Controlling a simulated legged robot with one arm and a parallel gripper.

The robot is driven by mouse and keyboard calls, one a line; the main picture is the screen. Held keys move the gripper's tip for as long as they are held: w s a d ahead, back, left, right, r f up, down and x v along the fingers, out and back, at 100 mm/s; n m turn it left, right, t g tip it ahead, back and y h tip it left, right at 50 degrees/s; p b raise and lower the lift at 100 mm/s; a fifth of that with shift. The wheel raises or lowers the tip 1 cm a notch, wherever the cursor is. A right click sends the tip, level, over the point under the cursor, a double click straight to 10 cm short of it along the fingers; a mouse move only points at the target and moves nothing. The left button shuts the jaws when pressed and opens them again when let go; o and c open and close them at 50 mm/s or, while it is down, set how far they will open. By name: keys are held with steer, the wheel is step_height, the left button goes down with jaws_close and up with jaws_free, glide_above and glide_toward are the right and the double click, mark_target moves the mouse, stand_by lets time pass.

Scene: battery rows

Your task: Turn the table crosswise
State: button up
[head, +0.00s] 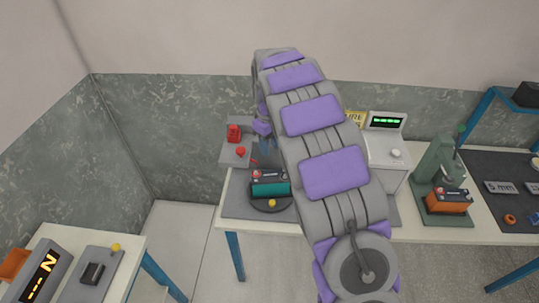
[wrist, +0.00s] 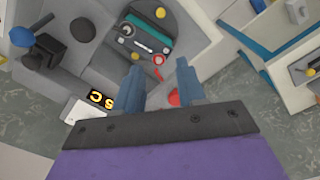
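The round dark turntable (head: 287,204) sits on a grey base on the bench, left of my arm. A teal and dark battery (head: 270,189) lies across it, its long side running left to right in the head view. A yellow knob (head: 272,203) is at the turntable's near edge. In the wrist view the turntable (wrist: 180,22) and battery (wrist: 152,32) are beyond my fingertips. My gripper (wrist: 158,66) is open, its two fingers apart with nothing held. In the head view it is mostly hidden behind my arm, above the bench behind the turntable.
A grey box with a red button (head: 240,152) stands behind the turntable. Right of my arm are a white device with a green display (head: 387,122) and a green press (head: 440,165) with an orange battery (head: 447,203). Another table (head: 125,265) is at lower left; floor between is clear.

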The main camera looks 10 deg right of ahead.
step_height(320, 180, up, 9)
steer(key=shift+p, duration=0.3)
